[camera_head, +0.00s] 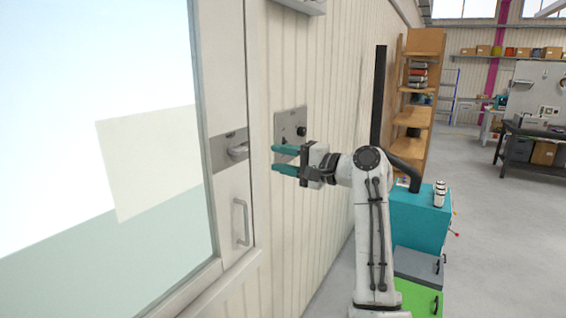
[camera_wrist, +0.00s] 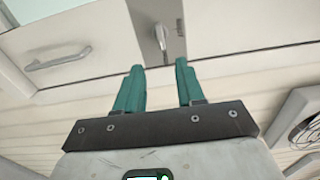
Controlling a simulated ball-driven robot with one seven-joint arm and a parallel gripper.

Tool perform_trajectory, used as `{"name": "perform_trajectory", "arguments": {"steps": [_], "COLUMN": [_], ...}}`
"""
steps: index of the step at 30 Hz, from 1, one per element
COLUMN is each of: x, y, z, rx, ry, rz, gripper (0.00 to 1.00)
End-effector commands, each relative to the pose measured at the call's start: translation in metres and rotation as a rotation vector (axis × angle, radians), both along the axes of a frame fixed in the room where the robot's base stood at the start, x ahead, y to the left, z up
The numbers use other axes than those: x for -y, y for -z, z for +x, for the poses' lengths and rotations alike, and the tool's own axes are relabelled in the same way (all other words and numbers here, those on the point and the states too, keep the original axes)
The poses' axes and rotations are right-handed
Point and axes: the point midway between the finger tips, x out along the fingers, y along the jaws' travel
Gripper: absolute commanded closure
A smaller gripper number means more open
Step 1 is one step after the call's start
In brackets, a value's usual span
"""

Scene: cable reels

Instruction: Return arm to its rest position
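My gripper (camera_head: 284,160) has teal fingers and is raised in front of the wall, beside a white-framed window or door (camera_head: 232,190). In the wrist view my gripper (camera_wrist: 158,72) shows its two fingers apart with nothing between them. A lever handle (camera_head: 238,151) on a grey plate is just left of the fingertips in the head view. It also shows beyond the fingertips in the wrist view (camera_wrist: 163,38). My arm is bent, with the forearm reaching left toward the wall. I cannot tell whether the fingertips touch anything, but a gap seems to show.
A grey wall plate with a black knob (camera_head: 291,128) is behind my gripper. A pull handle (camera_head: 241,222) is lower on the frame. A teal cabinet (camera_head: 420,222) and a wooden shelf (camera_head: 415,110) stand along the wall. Open floor (camera_head: 500,235) lies to the right.

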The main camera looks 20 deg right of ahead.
Motion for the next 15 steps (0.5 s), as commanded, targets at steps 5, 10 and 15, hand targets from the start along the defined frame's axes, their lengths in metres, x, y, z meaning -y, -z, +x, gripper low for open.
{"name": "perform_trajectory", "arguments": {"steps": [5,10,15], "x": [0.0,0.0,-0.001], "y": [0.0,0.0,0.013], "z": [0.0,0.0,-0.002], "rx": [-0.001,-0.001,-0.012], "ry": [0.0,0.0,0.003], "rz": [0.001,0.001,-0.019], "gripper": [0.62,0.62,0.62]}}
